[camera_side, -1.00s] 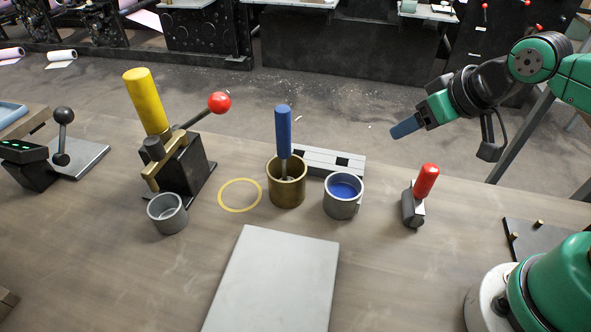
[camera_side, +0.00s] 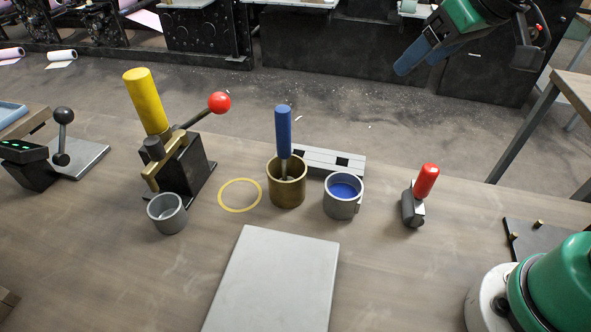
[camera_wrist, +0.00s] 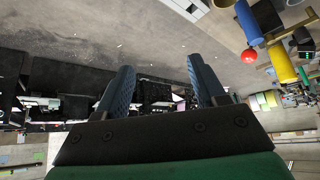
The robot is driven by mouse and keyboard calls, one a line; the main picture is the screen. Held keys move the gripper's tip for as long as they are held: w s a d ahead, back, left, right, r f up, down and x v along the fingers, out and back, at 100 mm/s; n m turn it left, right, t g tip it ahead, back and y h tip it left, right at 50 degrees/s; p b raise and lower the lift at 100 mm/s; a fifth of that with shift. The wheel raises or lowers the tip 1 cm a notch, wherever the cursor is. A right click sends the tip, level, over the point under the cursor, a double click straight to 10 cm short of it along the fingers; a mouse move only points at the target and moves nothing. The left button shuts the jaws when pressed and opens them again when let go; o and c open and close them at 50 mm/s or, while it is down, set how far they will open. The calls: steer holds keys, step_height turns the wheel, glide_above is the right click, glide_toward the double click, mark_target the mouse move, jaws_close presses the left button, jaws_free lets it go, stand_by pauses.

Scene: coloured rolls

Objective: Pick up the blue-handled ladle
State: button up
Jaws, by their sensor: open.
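The blue-handled ladle (camera_side: 283,132) stands upright in a brass-coloured pot (camera_side: 287,188) on the wooden table; its lower end is hidden inside the pot. In the wrist view a blue handle (camera_wrist: 248,22) shows near the top right. My gripper (camera_side: 408,64) is high in the upper right of the side view, well above and to the right of the ladle. In the wrist view its two blue textured fingers (camera_wrist: 160,78) stand apart with nothing between them.
A grey cup with blue contents (camera_side: 343,195) stands right of the pot. A red-handled tool (camera_side: 425,182) is further right. A yellow-handled press with a red-knobbed lever (camera_side: 185,165) and a small grey cup (camera_side: 167,213) are left. A pale flat plate (camera_side: 272,280) lies in front.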

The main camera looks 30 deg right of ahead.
steer(key=w+a+r+n+g, duration=0.1)
steer(key=w+a+n+g, duration=0.15)
steer(key=w+a, duration=0.35)
steer(key=n+g, duration=0.2)
steer(key=g, duration=0.1)
glide_above(280, 131)
steer(key=shift+w+d+f, duration=0.15)
steer(key=shift+f, duration=0.45)
steer(key=shift+w+d+f, duration=0.1)
steer(key=shift+d+f, duration=0.05)
steer(key=shift+f, duration=0.45)
steer(key=shift+t, duration=0.25)
step_height(280, 131, down, 4)
steer(key=shift+d, duration=0.15)
steer(key=shift+m+y, duration=0.25)
steer(key=shift+y, duration=0.05)
steer(key=shift+w+f, duration=0.2)
steer(key=shift+f, duration=1.3)
steer(key=shift+w+f, duration=0.15)
steer(key=shift+f, duration=1.35)
jaws_close()
